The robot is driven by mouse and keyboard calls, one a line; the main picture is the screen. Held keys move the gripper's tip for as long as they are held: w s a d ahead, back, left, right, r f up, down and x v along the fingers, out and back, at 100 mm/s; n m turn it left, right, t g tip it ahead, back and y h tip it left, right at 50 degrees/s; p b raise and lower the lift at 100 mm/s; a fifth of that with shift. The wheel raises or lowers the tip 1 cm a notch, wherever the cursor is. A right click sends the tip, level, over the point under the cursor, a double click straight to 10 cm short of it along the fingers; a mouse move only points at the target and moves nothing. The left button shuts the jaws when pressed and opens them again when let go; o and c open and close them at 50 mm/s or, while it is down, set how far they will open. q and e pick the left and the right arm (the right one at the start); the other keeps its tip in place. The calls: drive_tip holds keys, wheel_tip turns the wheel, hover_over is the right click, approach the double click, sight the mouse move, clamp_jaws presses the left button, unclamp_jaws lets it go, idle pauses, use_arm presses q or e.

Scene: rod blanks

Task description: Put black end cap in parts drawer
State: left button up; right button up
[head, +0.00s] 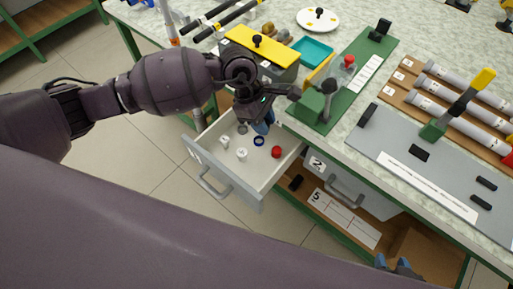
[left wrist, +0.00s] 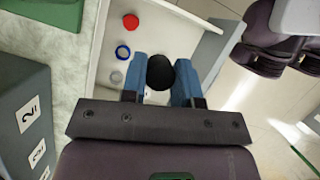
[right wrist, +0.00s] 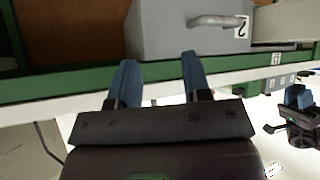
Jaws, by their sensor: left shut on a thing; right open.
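The black end cap (left wrist: 160,72) is a round dark piece between the blue fingers of my left gripper (left wrist: 161,66) in the left wrist view. The left gripper (head: 262,125) is shut on it, above the inside of the open parts drawer (head: 225,172). In the head view the gripper hides the cap. The drawer is pale with a grey front, and its wall shows in the left wrist view (left wrist: 192,22). My right gripper (right wrist: 160,58) is open and empty, below the bench front; its tips show at the head view's bottom edge (head: 394,264).
In the drawer lie a red cap (head: 276,152), a blue ring (head: 259,141) and white pieces (head: 242,155). A closed grey drawer (head: 335,182) marked 2 is to its right. The bench top holds a green fixture (head: 345,85), a teal tray (head: 313,51) and rods on a wooden rack (head: 450,100).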

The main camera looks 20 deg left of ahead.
use_arm(q)
drive_tip(key=b, duration=0.3)
hover_over(266, 165)
drive_tip(key=a, duration=0.1)
wheel_tip(266, 165, down, 14)
drive_tip(key=shift+a, duration=0.1)
drive_tip(key=shift+f, duration=0.3)
wheel_tip(266, 165, down, 5)
drive_tip(key=shift+s+r+b, duration=0.1)
drive_tip(key=shift+b, duration=0.75)
drive_tip(key=shift+f, duration=0.35)
drive_tip(key=shift+r, duration=0.1)
drive_tip(key=shift+f, duration=0.2)
drive_tip(key=o, duration=0.6)
drive_tip(key=shift+o, duration=0.7)
use_arm(e)
drive_tip(key=shift+g, duration=0.5)
drive_tip(key=f, duration=0.3)
drive_tip(key=s+f, duration=0.1)
drive_tip(key=f, duration=0.1)
drive_tip(key=shift+d+f, duration=0.1)
drive_tip(key=shift+d, duration=0.15)
